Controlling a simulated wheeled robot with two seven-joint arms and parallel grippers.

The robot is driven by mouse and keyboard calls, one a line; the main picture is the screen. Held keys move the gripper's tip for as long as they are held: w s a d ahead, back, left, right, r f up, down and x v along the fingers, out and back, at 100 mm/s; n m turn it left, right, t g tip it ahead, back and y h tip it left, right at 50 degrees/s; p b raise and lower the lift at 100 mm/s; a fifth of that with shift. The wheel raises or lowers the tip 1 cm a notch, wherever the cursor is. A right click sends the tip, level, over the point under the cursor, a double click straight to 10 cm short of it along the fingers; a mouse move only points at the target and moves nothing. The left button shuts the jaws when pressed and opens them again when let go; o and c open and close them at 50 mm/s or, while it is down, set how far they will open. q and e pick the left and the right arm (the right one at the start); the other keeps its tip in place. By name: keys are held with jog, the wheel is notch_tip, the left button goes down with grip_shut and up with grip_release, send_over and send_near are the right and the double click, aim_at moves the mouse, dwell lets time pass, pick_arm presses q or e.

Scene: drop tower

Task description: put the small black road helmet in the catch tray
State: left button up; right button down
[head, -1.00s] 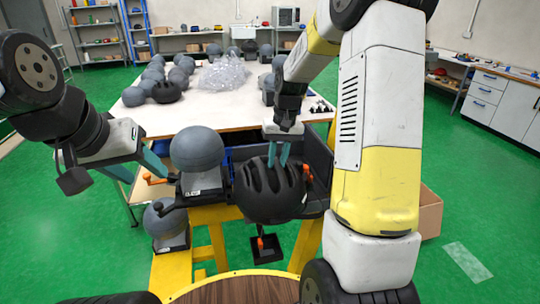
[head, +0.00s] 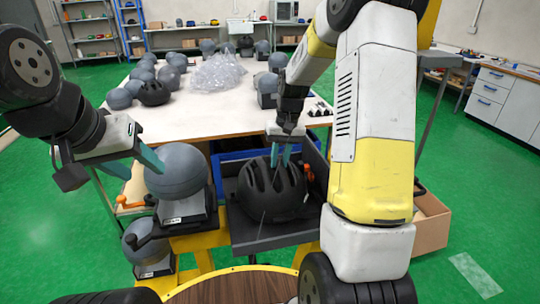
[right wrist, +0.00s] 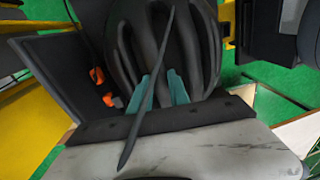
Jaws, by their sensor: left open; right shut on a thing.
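The black vented helmet (head: 272,193) is at the dark grey catch tray (head: 262,238), inside its outline in the head view. I cannot tell whether it touches the tray floor. My right gripper (head: 280,158) is shut on the helmet from above, its teal fingers at the far side of the shell. In the right wrist view the helmet (right wrist: 190,45) lies beyond the teal fingers (right wrist: 162,90), and a dark strap crosses in front. My left gripper (head: 140,164) is open and empty, beside the grey headform (head: 178,171).
The headform stands left of the tray on a yellow frame (head: 195,242), with another grey ball-shaped form (head: 145,240) lower down. Behind, a white table (head: 215,112) holds several grey headforms, another black helmet (head: 153,92) and clear wrap (head: 217,72). A cardboard box (head: 431,222) stands at right.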

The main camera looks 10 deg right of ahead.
jog(key=shift+s+a+f, duration=0.1)
jog(key=shift+s+f, duration=0.05)
jog(key=shift+f, duration=1)
jog(key=c, duration=1.2)
grip_release()
jog(key=shift+f, duration=0.1)
jog(key=shift+c, duration=0.2)
notch_tip(320, 180, up, 12)
jog(key=d, duration=0.1)
jog(key=s+a+r+t, duration=0.1)
jog(key=s+r+t, duration=0.1)
jog(key=s, duration=0.6)
jog(key=s+a+r+t, duration=0.2)
jog(key=s+r, duration=0.2)
jog(key=s, duration=0.4)
jog(key=s+a+r+t, duration=0.1)
jog(key=s+r, duration=0.2)
jog(key=s, duration=0.5)
jog(key=shift+s+a+r+n+t+y, duration=0.2)
jog(key=shift+a+r+n+t+y, duration=0.05)
jog(key=shift+a+n+t+y, duration=0.15)
